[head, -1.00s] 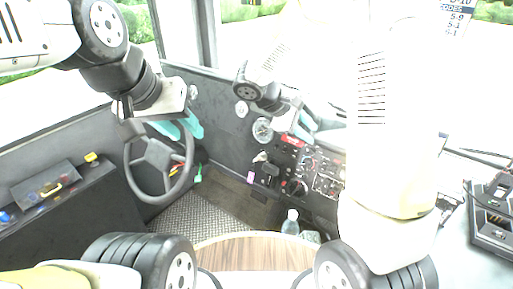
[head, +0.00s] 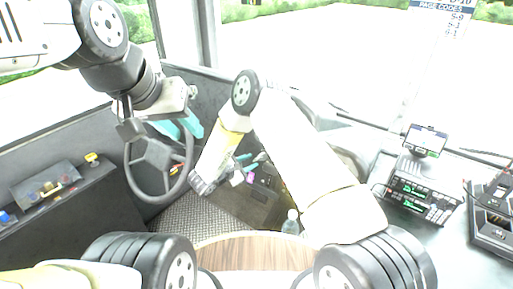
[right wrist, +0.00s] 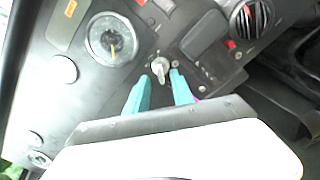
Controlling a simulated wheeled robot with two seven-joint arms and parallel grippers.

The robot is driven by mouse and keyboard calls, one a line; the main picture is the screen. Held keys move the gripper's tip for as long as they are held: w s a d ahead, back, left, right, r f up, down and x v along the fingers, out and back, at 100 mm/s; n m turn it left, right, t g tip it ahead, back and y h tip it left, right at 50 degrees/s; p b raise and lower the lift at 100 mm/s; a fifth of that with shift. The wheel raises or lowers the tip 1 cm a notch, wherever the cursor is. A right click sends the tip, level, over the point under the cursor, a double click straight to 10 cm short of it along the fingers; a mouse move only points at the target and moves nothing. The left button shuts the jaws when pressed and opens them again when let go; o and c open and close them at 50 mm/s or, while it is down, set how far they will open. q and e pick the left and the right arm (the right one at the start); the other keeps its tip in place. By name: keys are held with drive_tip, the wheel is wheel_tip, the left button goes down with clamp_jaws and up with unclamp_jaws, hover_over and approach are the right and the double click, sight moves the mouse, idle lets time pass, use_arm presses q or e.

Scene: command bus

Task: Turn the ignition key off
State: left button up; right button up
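The ignition key (right wrist: 159,69) is a silver-grey knob-like piece on the dark dashboard panel in the right wrist view. It stands just beyond the tips of my right gripper (right wrist: 161,78), in line with the gap between its two teal fingers. The fingers are apart, one on each side, and do not visibly touch the key. In the head view my right gripper (head: 243,166) reaches down to the dashboard, partly hidden by its own arm. My left gripper (head: 180,127) hangs empty by the steering wheel, its teal fingers apart.
A round gauge (right wrist: 112,40) sits left of the key, and a round vent (right wrist: 250,17) sits to its right. The steering wheel (head: 157,157) is at the left in the head view. A bottle (head: 291,222) stands near the wooden surface (head: 240,252). A radio unit (head: 422,190) is at the right.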

sight(256, 159)
drive_tip(key=x, duration=0.5)
clamp_jaws()
idle(1.4)
